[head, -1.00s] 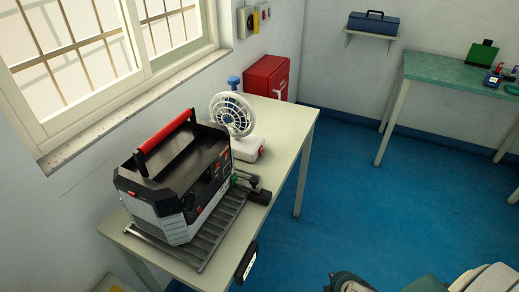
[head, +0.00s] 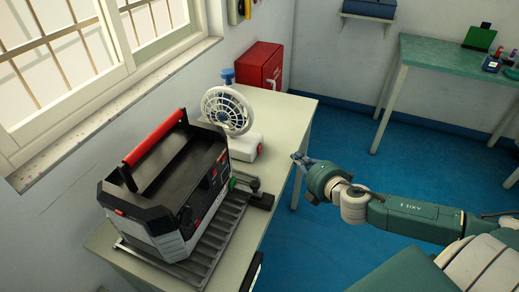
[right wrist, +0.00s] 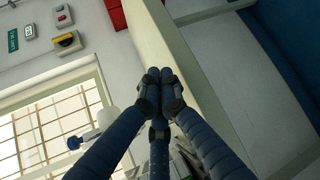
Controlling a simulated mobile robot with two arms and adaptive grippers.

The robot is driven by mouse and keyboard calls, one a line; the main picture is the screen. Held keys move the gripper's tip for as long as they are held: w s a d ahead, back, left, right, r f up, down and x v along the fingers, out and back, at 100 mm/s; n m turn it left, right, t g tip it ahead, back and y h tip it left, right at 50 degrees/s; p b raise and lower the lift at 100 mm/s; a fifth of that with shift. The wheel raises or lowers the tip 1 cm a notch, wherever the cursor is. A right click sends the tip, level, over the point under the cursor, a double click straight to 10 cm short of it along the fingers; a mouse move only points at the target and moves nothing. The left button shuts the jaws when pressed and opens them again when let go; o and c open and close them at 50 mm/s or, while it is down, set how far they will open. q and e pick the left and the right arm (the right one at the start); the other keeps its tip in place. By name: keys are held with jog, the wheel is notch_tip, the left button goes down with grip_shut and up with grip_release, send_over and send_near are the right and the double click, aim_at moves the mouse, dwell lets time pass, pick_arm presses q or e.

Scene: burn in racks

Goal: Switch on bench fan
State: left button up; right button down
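The bench fan (head: 228,110) stands on the far part of the pale table, behind the black and grey unit. It has a white round guard, a blue knob on top and a white base (head: 242,146) with a red switch (head: 260,148) on its right end. My right gripper (head: 297,157) is right of the switch, apart from it, near the table's right edge. In the right wrist view its blue fingers (right wrist: 161,78) are together at the tips with nothing between them. Part of the fan (right wrist: 107,118) shows there behind the left finger. My left gripper is not in view.
A black and grey unit with a red handle (head: 155,138) stands on a ribbed tray (head: 222,232) on the pale table (head: 288,112). A green table (head: 440,62) stands at the far right, with open blue floor between.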

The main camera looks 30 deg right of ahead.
aim_at(270, 159)
dwell(0.3)
jog(key=w+a, duration=0.2)
jog(key=w, duration=0.1)
jog(key=w+a, duration=0.2)
jog(key=shift+f, duration=0.3)
jog(key=shift+w+a+f, duration=0.25)
jog(key=shift+w+a, duration=0.55)
jog(key=shift+a, duration=0.1)
dwell(0.7)
jog(key=shift+w+a, duration=0.2)
jog(key=shift+w, duration=0.05)
